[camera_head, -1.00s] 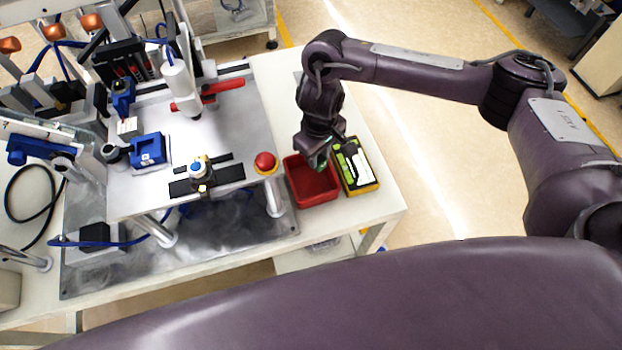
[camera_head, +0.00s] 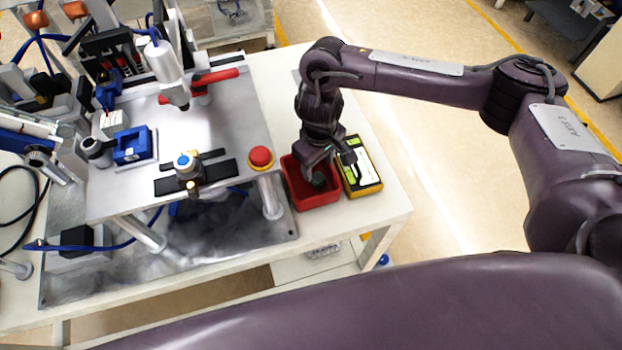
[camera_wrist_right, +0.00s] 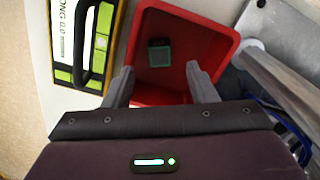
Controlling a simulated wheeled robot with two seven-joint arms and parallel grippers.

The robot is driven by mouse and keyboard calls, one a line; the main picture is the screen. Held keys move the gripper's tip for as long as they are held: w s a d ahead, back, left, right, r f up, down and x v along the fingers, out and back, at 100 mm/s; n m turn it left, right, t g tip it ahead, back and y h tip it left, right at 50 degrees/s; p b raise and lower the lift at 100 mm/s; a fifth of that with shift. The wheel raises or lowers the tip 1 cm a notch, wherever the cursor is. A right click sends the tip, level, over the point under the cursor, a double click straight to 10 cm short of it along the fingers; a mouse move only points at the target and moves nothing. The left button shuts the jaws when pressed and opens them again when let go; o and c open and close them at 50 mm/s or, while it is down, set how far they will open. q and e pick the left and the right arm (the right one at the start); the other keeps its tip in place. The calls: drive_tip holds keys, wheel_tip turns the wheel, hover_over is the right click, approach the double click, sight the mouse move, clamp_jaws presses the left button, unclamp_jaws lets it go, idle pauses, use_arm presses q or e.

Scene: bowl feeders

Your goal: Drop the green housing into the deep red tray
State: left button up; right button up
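The deep red tray (camera_head: 316,199) stands on the table's right part. It also shows in the wrist view (camera_wrist_right: 222,41). The small dark green housing (camera_wrist_right: 160,54) lies inside the tray, apart from my fingers. In the head view the housing (camera_head: 319,181) shows as a green patch below my gripper, partly hidden. My right gripper (camera_head: 333,166) is over the tray. In the wrist view the gripper (camera_wrist_right: 160,85) has its two fingers wide apart with nothing between them. My left gripper is not in view.
A yellow and black device (camera_head: 361,168) with a dark handle lies right beside the tray. A raised metal plate with a red button (camera_head: 261,157) stands to the tray's left. A blue block (camera_head: 132,146) sits farther left. Bare table shows right of the device.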

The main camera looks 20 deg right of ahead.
wheel_tip(320, 180, up, 8)
drive_tip(key=p, duration=0.1)
drive_tip(key=shift+p, duration=0.35)
drive_tip(key=shift+f, duration=0.15)
idle(0.4)
